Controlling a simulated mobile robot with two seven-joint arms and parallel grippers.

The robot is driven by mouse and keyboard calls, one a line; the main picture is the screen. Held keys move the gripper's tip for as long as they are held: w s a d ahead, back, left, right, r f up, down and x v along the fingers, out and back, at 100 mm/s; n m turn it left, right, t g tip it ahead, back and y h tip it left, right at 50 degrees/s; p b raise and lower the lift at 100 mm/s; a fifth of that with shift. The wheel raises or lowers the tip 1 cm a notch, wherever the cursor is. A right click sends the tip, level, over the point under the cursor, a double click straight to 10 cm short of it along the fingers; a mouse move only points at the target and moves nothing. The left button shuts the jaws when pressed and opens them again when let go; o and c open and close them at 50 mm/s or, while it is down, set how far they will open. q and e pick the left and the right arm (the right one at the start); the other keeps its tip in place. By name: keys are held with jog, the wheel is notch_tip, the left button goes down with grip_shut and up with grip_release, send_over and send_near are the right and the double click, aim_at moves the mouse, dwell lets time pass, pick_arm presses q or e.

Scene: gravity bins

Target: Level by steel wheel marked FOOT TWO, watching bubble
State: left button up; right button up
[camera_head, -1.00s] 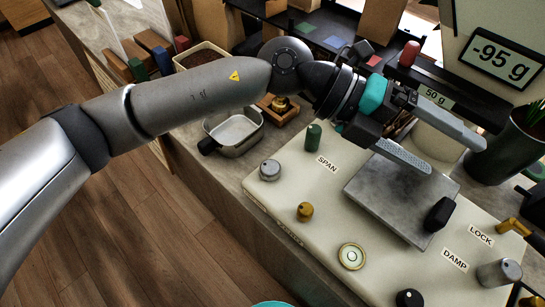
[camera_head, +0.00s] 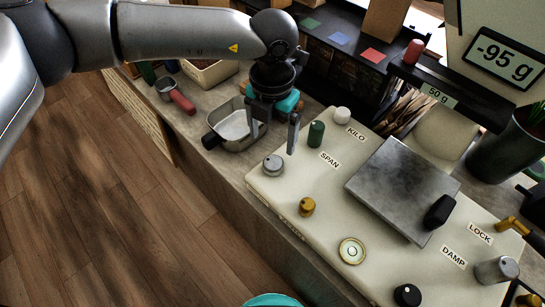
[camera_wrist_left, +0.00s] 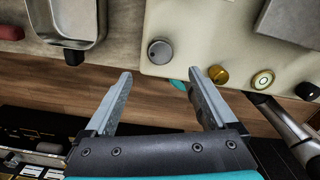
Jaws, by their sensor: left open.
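A steel wheel (camera_head: 273,165) stands at the left corner of the cream scale body (camera_head: 330,215); it also shows in the wrist view (camera_wrist_left: 161,50). Another steel wheel (camera_head: 497,270) stands at the right. I cannot read FOOT TWO on either. The round bubble level (camera_head: 351,251) sits near the front edge, also in the wrist view (camera_wrist_left: 263,79); its bubble is too small to place exactly. My left gripper (camera_head: 274,130) is open and empty, behind and above the left steel wheel, apart from it. In the wrist view my fingers (camera_wrist_left: 160,78) point toward that wheel.
A brass knob (camera_head: 306,207), green knob (camera_head: 316,134) and white KILO knob (camera_head: 342,115) stand nearby. A metal pan (camera_head: 236,133) lies left of the scale. The display (camera_head: 502,52) reads -95 g.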

aim_at(272, 163)
pick_arm(q)
notch_tip(272, 163, down, 9)
jog(key=shift+f, duration=0.15)
jog(key=shift+c, duration=0.3)
jog(key=c, duration=1.3)
jog(key=m+b, duration=0.3)
jog(key=shift+f, duration=0.15)
jog(key=shift+w+r+m+b, duration=0.1)
jog(key=shift+r+m+b, duration=0.1)
jog(key=shift+m+b, duration=0.75)
jog(key=shift+m+p, duration=0.25)
jog(key=shift+p, duration=0.05)
jog(key=o, duration=1.4)
jog(key=shift+c, duration=0.2)
jog(key=shift+r, duration=0.1)
